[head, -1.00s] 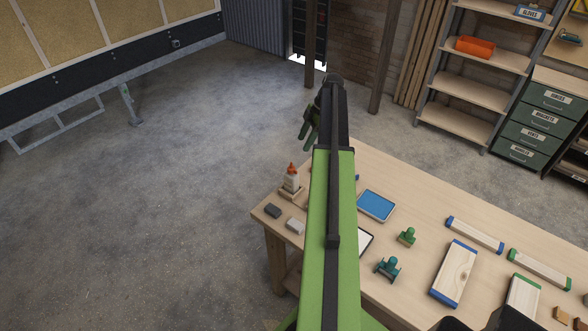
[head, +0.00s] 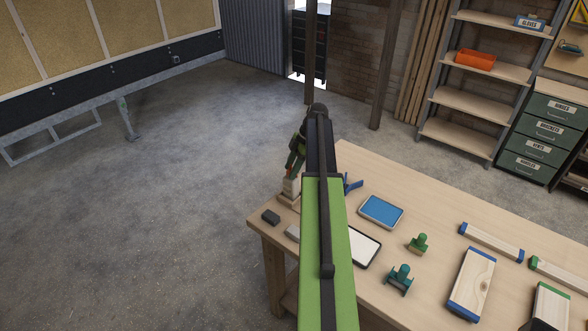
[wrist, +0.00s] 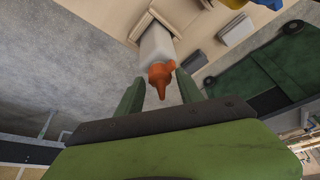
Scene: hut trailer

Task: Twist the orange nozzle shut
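The white bottle (head: 290,188) stands on a small wooden block at the near left corner of the workbench. Its orange nozzle (wrist: 161,77) shows clearly in the wrist view, on top of the white bottle body (wrist: 157,45). In the head view the nozzle is mostly covered by my gripper (head: 292,166). My gripper also shows in the wrist view (wrist: 160,84), open, with one green finger on each side of the nozzle. Gaps show between both fingers and the nozzle, so it does not appear gripped.
A dark block (head: 270,217) and a grey block (head: 292,231) lie near the bottle on the workbench (head: 405,182). A blue clamp-like thing (head: 352,185), a blue tray (head: 381,211) and green and teal pieces lie to the right. Open floor lies left of the bench.

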